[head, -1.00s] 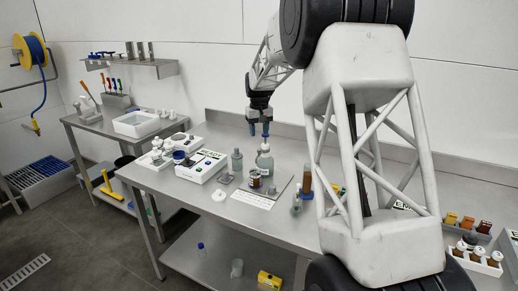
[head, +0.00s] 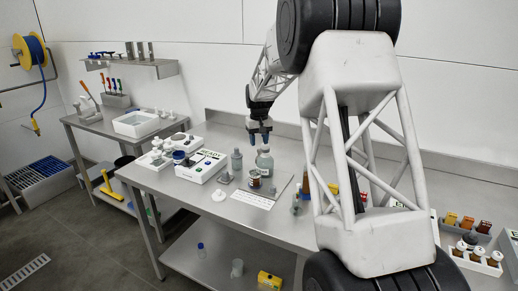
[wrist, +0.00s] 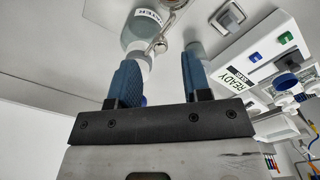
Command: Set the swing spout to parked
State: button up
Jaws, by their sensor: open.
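My gripper (head: 260,138) hangs just above a grey-green bottle (head: 264,163) with a pale cap on the steel bench. Its two blue fingers (wrist: 158,82) are apart with nothing held between them. In the wrist view the labelled bottle (wrist: 139,30) lies beyond the left finger. A thin bent metal piece (wrist: 160,43) shows beside that bottle, past the fingertips. It may be the swing spout, but I cannot tell for sure. A second grey-green bottle (head: 236,160) stands to the left in the head view.
A white device with a READY label (head: 203,166) stands left of the bottles; it also shows at the right of the wrist view (wrist: 262,55). Vials in a white rack (head: 478,262) are at the far right.

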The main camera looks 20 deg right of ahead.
aim_at(259, 150)
jog(key=shift+f, duration=1.85)
jog(key=shift+c, duration=0.3)
grip_shut()
